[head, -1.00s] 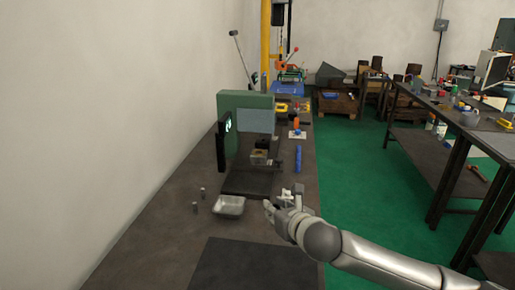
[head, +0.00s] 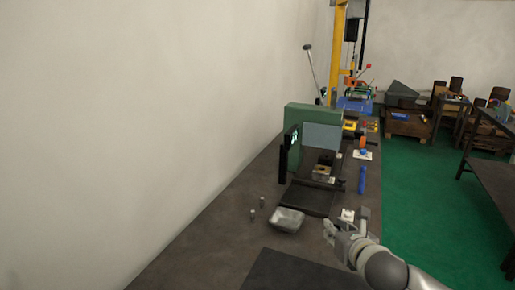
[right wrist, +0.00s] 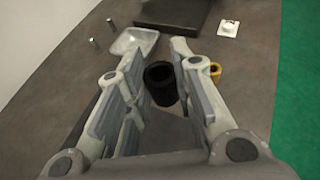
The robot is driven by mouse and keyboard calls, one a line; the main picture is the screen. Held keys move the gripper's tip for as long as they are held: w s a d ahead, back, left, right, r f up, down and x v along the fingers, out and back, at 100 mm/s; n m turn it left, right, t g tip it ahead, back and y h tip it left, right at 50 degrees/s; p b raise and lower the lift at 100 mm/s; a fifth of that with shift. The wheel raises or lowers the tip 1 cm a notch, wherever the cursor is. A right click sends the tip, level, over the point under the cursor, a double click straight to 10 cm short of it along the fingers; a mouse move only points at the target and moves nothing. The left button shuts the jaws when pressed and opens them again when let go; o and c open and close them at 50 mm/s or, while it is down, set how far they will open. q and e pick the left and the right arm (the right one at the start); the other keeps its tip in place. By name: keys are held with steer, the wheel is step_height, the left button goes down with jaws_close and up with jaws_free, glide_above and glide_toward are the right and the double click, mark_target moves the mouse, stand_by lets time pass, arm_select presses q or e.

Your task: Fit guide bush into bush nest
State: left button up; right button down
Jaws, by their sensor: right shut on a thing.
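My right gripper (head: 332,230) is low over the front part of the bench, right of the metal tray. In the right wrist view its fingers (right wrist: 163,75) are shut on a black hollow bush (right wrist: 160,84), whose round opening faces up. A smaller brass-coloured ring (right wrist: 214,71) shows just outside the right finger. In the head view the bush is too small to tell. A green machine (head: 303,118) stands farther back, with a small block (head: 322,173) on it that may be the bush nest; its seat cannot be made out. My left gripper is not in view.
A metal tray (head: 287,226) sits in front of the machine's dark base (head: 308,201). Two small pins (head: 252,214) stand left of it. A white plate (head: 347,214) and a blue cylinder (head: 362,180) are on the right. A dark mat (head: 285,273) lies in front.

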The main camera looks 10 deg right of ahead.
steer(key=s+a+r+n+y, duration=0.1)
steer(key=s+a+r, duration=0.4)
steer(key=a+r, duration=0.6)
steer(key=a, duration=0.3)
steer(key=shift+s+y, duration=0.2)
steer(key=shift+y, duration=0.1)
steer(key=shift+a, duration=0.15)
